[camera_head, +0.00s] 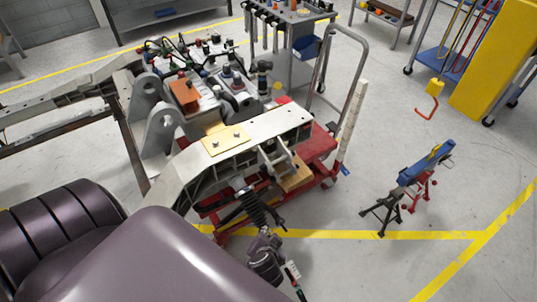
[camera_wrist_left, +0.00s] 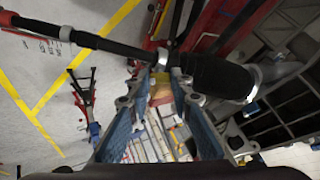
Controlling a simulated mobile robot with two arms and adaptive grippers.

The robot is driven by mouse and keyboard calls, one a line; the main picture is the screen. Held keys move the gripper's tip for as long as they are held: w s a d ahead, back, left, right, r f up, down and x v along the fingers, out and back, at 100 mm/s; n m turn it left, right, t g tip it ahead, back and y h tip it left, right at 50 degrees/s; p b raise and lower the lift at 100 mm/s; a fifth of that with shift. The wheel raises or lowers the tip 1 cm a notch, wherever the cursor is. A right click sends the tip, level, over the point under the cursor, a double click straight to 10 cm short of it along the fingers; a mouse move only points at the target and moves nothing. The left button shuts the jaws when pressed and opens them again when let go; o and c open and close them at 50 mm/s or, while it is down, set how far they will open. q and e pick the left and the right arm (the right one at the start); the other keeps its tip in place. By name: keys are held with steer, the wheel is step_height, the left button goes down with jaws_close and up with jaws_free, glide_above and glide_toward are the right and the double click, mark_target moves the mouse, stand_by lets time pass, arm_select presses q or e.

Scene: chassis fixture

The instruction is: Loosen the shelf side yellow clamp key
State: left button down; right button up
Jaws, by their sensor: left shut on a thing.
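My left gripper (camera_wrist_left: 160,92) has its two blue-grey fingers close together at the tips, and a small yellow piece (camera_wrist_left: 160,88), taken as the yellow clamp key, shows between them. The fingers partly hide it, so its full shape cannot be made out. A black shock absorber (camera_wrist_left: 215,77) crosses just beyond the fingertips. In the head view my left gripper (camera_head: 264,250) is below the chassis, by the lower end of the shock absorber (camera_head: 254,208). The clamp key cannot be made out in that view. My right gripper is not in view.
The pale chassis (camera_head: 270,128) rests on a red lift cart (camera_head: 318,150) with a tall push handle. A black and red stand (camera_head: 382,212) with a blue part (camera_head: 425,165) is at right. Open floor with yellow lines lies between. A tool cart (camera_head: 300,65) stands behind.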

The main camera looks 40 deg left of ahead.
arm_select(q)
steer(key=shift+n, duration=0.4)
steer(key=c, duration=1.7)
jaws_free()
steer(key=shift+b, duration=0.3)
step_height(320, 180, up, 10)
steer(key=shift+r, duration=0.1)
